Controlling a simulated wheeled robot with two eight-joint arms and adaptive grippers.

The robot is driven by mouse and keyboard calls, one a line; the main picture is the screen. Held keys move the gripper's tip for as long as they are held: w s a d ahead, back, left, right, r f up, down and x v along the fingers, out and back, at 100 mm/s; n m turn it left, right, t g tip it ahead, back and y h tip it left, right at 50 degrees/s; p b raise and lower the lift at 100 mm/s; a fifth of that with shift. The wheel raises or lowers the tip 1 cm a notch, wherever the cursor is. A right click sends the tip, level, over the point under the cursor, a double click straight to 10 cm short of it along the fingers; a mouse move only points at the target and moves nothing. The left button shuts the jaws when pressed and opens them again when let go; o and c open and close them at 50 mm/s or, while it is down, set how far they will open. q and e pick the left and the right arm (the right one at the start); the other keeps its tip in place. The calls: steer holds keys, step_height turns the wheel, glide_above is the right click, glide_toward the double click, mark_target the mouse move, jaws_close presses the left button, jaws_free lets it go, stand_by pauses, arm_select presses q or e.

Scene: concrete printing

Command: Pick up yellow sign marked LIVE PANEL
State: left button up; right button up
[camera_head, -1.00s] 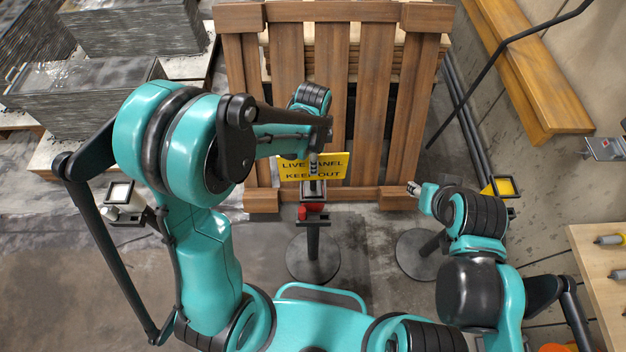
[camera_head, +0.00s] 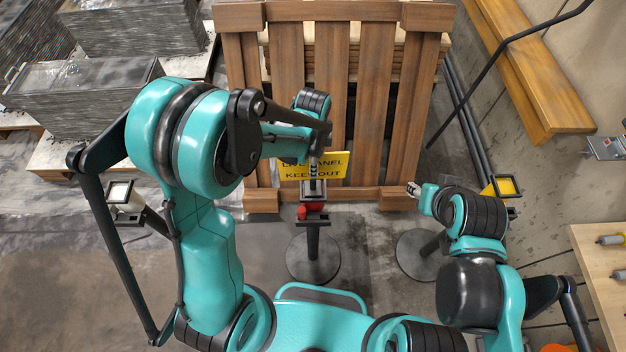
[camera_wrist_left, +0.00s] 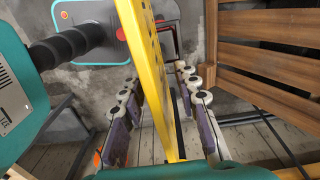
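In the left wrist view the sign (camera_wrist_left: 150,75) shows nearly edge-on, running between the two fingers. My left gripper (camera_wrist_left: 158,82) is open around it, with a visible gap on each side. In the head view my left gripper (camera_head: 314,168) is at the sign's middle, mostly hidden by the wrist. My right gripper (camera_head: 412,189) is right of the sign, away from it; its fingers are too small to judge.
The slatted wooden pallet (camera_head: 375,90) stands close behind the sign. A post on a round base (camera_head: 312,262) stands in front of it, and another round base (camera_head: 418,262) is to the right. Grey blocks (camera_head: 80,95) are at left. A light bench (camera_head: 598,250) is at right.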

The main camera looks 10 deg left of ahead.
stand_by(0.3)
arm_select(q)
jaws_close()
stand_by(0.3)
